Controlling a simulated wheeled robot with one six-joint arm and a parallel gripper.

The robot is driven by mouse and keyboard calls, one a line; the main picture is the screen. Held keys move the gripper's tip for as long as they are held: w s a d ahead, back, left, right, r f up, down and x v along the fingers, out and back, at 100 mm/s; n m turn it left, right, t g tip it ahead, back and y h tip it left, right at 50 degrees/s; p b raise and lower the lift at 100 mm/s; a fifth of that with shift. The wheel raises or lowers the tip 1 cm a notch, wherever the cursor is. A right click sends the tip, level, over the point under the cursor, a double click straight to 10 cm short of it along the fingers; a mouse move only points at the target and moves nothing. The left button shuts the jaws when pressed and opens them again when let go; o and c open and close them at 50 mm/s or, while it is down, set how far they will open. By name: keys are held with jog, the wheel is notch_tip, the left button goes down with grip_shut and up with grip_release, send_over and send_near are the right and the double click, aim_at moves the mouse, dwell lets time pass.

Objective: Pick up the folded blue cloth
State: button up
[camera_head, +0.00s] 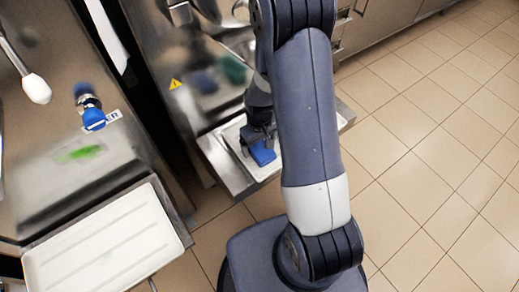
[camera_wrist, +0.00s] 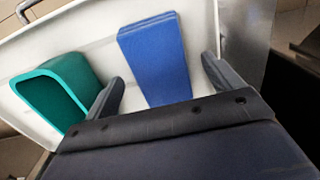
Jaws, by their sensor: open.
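The folded blue cloth (camera_wrist: 155,58) lies on a white tray (camera_wrist: 92,32) in the wrist view, with its layered edge at the far end. It also shows in the head view (camera_head: 263,153), partly hidden by my gripper. My gripper (camera_wrist: 162,70) is open, with one finger on each side of the cloth's near part and gaps between fingers and cloth. The cloth's near end is hidden behind the gripper body. In the head view my gripper (camera_head: 258,134) is over the tray.
The tray sits on a metal shelf on the freezer front (camera_head: 180,60). Another white tray (camera_head: 105,240) is at the lower left. Tiled floor (camera_head: 430,150) is clear at right.

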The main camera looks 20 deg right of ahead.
aim_at(260, 147)
notch_tip(260, 147, down, 2)
jog(key=c, duration=1.2)
jog(key=shift+o, duration=0.2)
notch_tip(260, 147, up, 10)
jog(key=p, duration=0.1)
